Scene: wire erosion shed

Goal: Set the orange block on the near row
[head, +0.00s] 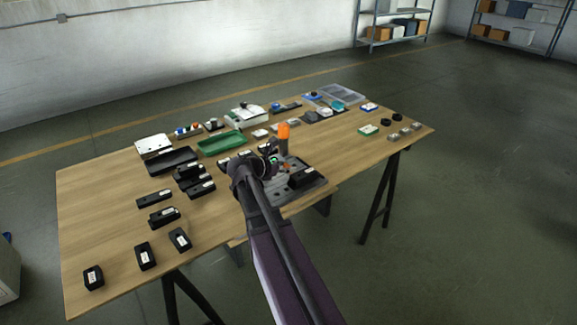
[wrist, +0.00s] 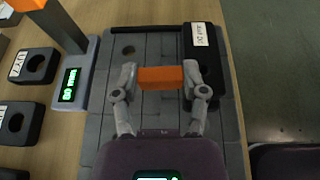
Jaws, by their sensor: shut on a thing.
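The orange block (wrist: 160,77) is between the two fingertips of my gripper (wrist: 159,79) in the wrist view. My gripper is shut on it, one finger at each end. Below it is a grey plate (wrist: 148,48) marked into squares, with a round hole near its far left part. I cannot tell whether the block touches the plate. In the head view my arm covers part of the plate (head: 312,186), and a small orange patch (head: 287,167) shows near the gripper. I cannot make out which row is the near row.
A black block with a white label (wrist: 203,60) lies along the plate's right side, close to my right finger. Black holed blocks (wrist: 35,66) lie farther left.

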